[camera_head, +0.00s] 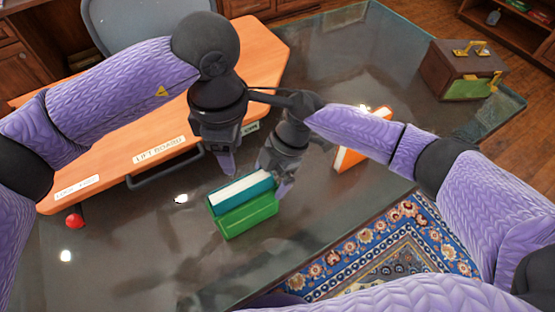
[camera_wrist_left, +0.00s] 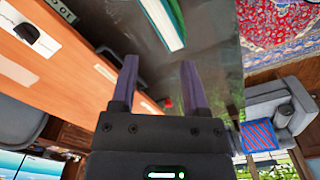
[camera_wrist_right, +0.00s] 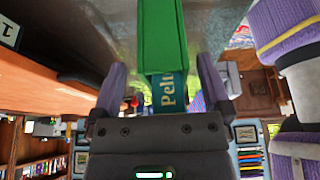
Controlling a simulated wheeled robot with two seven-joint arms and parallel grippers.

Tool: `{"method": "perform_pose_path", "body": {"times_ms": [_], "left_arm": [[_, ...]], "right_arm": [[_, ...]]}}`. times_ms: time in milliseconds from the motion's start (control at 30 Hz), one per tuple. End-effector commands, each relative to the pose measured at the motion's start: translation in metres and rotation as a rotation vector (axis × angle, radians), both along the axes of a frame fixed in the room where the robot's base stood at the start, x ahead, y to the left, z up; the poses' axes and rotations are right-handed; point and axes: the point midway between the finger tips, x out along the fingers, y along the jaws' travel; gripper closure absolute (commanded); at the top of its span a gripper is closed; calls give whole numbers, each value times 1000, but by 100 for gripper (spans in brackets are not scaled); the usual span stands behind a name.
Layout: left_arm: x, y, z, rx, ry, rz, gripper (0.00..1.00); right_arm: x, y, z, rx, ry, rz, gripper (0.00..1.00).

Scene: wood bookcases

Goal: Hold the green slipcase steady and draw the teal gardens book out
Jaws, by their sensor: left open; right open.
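The green slipcase (camera_head: 247,220) lies on the dark glossy table, with the teal book (camera_head: 231,199) and its white pages showing along its upper side. In the right wrist view the slipcase (camera_wrist_right: 161,35) stands ahead, and the teal book's lettered end (camera_wrist_right: 167,90) sticks out of it towards my right gripper (camera_wrist_right: 161,82). That gripper is open, one finger on each side of the teal end, with gaps showing; it is beside the book in the head view (camera_head: 284,186). My left gripper (camera_head: 228,168) is open and empty, behind the slipcase; the book (camera_wrist_left: 163,22) lies beyond its fingers (camera_wrist_left: 160,75).
An orange board (camera_head: 120,130) labelled "LIFT BOARD" is at the back left, with a red knob (camera_head: 74,221) near its corner. An orange-and-white object (camera_head: 350,158) stands right of my grippers. A wooden box (camera_head: 462,68) with gold handles is at far right. The table's front left is clear.

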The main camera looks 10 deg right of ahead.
Motion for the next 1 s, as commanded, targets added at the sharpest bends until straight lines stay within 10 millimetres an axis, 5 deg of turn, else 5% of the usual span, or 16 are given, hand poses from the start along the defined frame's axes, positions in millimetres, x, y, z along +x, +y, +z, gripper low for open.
{"method": "perform_pose_path", "body": {"times_ms": [200,667,800,1000], "left_arm": [[0,0,0,0,0,0,41],[0,0,0,0,0,0,41],[0,0,0,0,0,0,18],[-5,16,-11,-163,15,235,18]], "right_arm": [[0,0,-1,0,0,0,1],[0,0,0,0,-1,0,99],[0,0,0,0,-1,-1,100],[0,0,0,0,-1,-1,100]]}}
